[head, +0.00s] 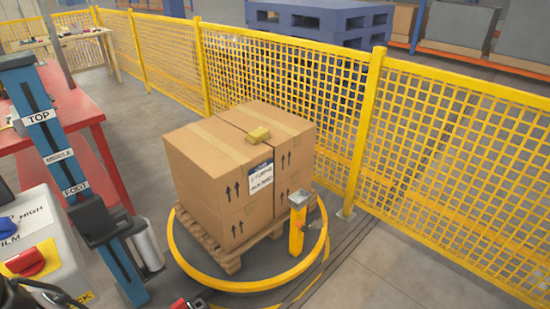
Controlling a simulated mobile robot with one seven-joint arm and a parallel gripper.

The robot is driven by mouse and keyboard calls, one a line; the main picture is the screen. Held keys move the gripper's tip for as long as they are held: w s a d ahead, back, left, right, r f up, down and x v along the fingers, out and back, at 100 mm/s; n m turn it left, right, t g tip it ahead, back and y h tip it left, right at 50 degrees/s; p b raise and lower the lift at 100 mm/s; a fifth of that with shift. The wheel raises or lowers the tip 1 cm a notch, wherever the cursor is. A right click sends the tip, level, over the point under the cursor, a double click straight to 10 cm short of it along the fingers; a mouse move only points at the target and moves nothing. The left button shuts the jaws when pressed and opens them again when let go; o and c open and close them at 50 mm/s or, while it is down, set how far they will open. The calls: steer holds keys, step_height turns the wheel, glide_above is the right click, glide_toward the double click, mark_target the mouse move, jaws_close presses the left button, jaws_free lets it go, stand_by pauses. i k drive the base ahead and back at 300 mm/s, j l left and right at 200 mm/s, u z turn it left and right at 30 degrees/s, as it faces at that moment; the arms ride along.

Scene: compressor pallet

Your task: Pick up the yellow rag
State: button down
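A small yellow folded item, which looks like the rag (257,135), lies on top of the stacked cardboard boxes (205,165). It sits near the middle of the top, by the seam between boxes. The boxes stand on a wooden pallet (232,262) inside a yellow ring (240,286) on the floor. I cannot make out my gripper in the head view. Dark parts cut off at the bottom left edge are too partial to identify.
A yellow mesh fence (290,80) runs close behind the boxes. A short yellow post (297,228) stands at their front right. A blue column (68,160), a control box (40,250) and a red table (75,112) are at left. Floor at lower right is clear.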

mark_target(260, 134)
steer(key=i+l, duration=0.9)
steer(key=i, duration=0.2)
steer(key=i+l+u, duration=0.15)
steer(key=i+l, duration=0.8)
steer(key=i, duration=0.15)
